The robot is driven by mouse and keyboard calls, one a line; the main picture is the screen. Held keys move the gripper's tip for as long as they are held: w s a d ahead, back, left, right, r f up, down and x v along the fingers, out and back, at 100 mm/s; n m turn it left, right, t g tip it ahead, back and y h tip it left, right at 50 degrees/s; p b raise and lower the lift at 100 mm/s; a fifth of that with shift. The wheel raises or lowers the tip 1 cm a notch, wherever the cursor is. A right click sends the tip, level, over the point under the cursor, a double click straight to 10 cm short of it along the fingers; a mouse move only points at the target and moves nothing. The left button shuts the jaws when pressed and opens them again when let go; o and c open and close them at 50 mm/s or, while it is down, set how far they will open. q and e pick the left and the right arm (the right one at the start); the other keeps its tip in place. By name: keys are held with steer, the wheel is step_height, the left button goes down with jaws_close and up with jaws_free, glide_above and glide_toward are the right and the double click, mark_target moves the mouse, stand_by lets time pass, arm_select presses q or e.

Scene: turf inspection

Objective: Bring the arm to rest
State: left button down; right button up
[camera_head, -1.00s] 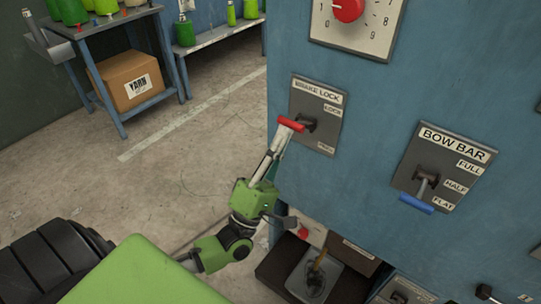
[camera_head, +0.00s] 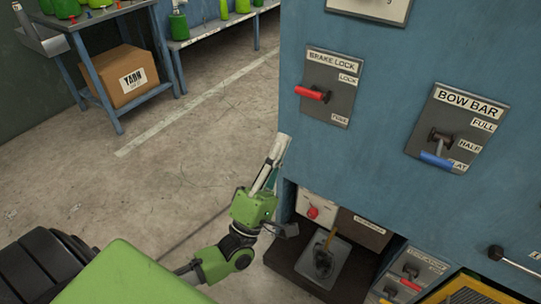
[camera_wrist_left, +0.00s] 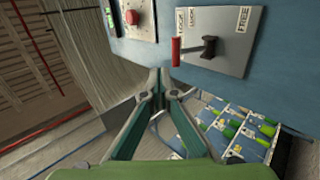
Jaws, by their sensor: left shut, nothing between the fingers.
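The task names no object apart from my arm. My left arm comes in from the lower left, with its green wrist low in front of the blue machine. My left gripper (camera_head: 281,140) is shut and empty, pointing up beside the machine's left edge. It is below and left of the red brake lock handle (camera_head: 311,94), with a visible gap between them. In the left wrist view the closed fingertips (camera_wrist_left: 160,76) show at the centre, below the red handle (camera_wrist_left: 176,52). My right gripper is not in view.
The blue machine front (camera_head: 390,165) fills the right side. It carries the blue bow bar handle (camera_head: 437,160). An open recess with a grey tray (camera_head: 342,275) lies below. The floor between is clear.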

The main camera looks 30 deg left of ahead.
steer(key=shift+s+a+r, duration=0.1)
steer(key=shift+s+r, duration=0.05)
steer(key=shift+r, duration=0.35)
